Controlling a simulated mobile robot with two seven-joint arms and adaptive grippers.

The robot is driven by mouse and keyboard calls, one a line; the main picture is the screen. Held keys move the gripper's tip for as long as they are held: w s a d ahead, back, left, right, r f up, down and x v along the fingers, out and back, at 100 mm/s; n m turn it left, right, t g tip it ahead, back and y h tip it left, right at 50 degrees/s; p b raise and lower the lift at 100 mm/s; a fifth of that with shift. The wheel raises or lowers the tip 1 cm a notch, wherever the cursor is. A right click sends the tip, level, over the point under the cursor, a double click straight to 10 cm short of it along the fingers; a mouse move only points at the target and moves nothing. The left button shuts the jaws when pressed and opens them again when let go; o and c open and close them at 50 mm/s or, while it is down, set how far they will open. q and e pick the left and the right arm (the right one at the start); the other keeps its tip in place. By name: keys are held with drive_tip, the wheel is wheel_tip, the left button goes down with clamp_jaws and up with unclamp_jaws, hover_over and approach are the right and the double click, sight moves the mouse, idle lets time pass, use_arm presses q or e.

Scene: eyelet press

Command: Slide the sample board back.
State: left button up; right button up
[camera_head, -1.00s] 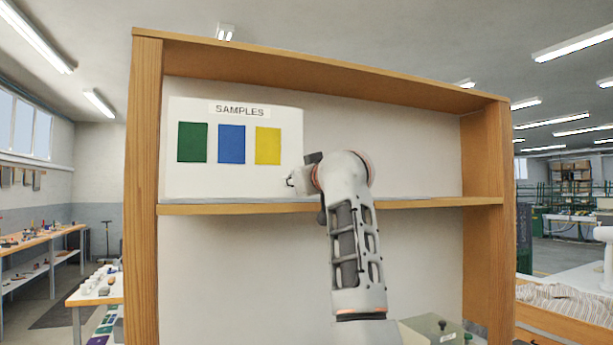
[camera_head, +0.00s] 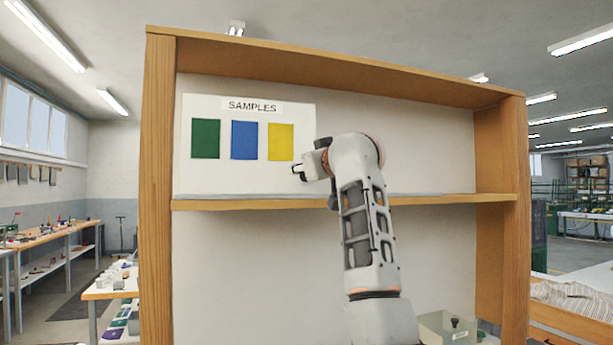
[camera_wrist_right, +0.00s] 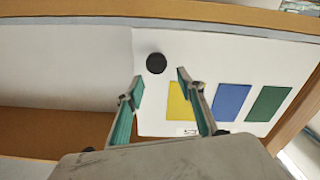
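The sample board (camera_head: 248,180) is a white panel headed "SAMPLES" with green, blue and yellow patches. It stands upright on the cabinet's middle shelf at the left end. In the right wrist view the board (camera_wrist_right: 215,62) appears upside down, with a round black knob (camera_wrist_right: 156,63) beside the yellow patch. My right gripper (camera_head: 298,171) is in front of the board's right edge. In the wrist view the right gripper (camera_wrist_right: 161,82) is open, with the knob lying in line with the gap between its fingertips. Contact cannot be told. The knob is hidden in the head view. My left gripper is out of view.
The wooden cabinet has a left post (camera_head: 157,200), a right post (camera_head: 515,200) and a middle shelf (camera_head: 440,199). The shelf is clear to the right of the board.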

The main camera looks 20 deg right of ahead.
wheel_tip(320, 180, up, 8)
drive_tip(key=shift+f, duration=0.1)
idle(0.7)
